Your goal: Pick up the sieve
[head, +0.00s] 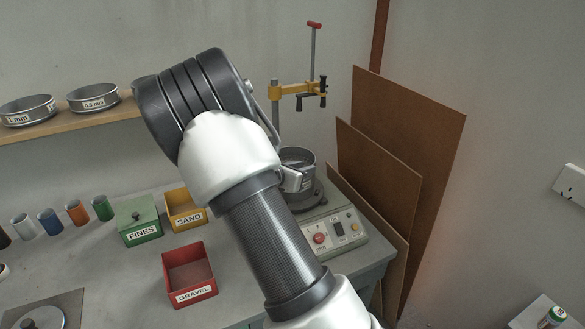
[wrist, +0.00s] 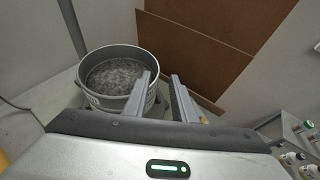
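A round grey metal sieve (head: 299,156) stands on the shaker base (head: 325,236), partly hidden by my arm. In the wrist view the sieve (wrist: 115,72) is at upper left, with grey grainy material inside and part of a pale label on its outer wall. My gripper (wrist: 163,80) is open at its right side. The left finger overlaps the inside of the near right wall, and the right finger is outside it. The wall appears to lie between them, with a gap to the right finger. In the head view my gripper (head: 297,180) is mostly hidden behind my wrist.
Two other sieves, "1 mm" (head: 27,111) and "2.5 mm" (head: 93,98), sit on a wall shelf. A yellow clamp arm (head: 296,90) on a post is above the shaker. Fines (head: 138,220), sand (head: 184,208) and gravel (head: 190,273) boxes are left of my arm. Brown boards (head: 420,130) lean right.

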